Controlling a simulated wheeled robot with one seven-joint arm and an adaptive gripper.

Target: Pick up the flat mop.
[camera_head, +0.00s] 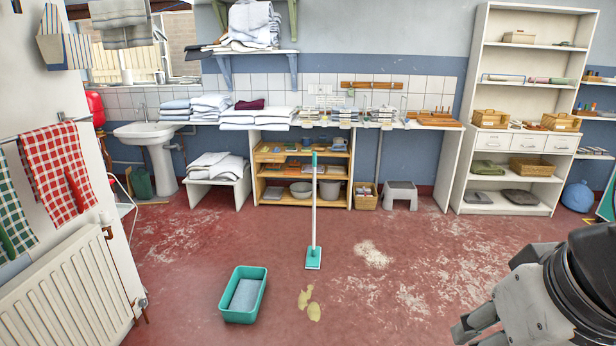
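The flat mop (314,205) stands upright by itself in the middle of the red floor. It has a white pole, a green grip at the top and a flat green head (313,258) resting on the floor. My gripper (470,332) is at the lower right corner of the head view, well to the right of the mop and apart from it. Its fingers are partly cut off by the bottom edge, so their opening is unclear.
A green basin (244,294) with a grey-blue cloth stands left of the mop head. A yellowish puddle (309,303) lies in front of the mop. A long counter (385,125) runs behind, with a grey step stool (400,194) below. A radiator (70,300) is at left.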

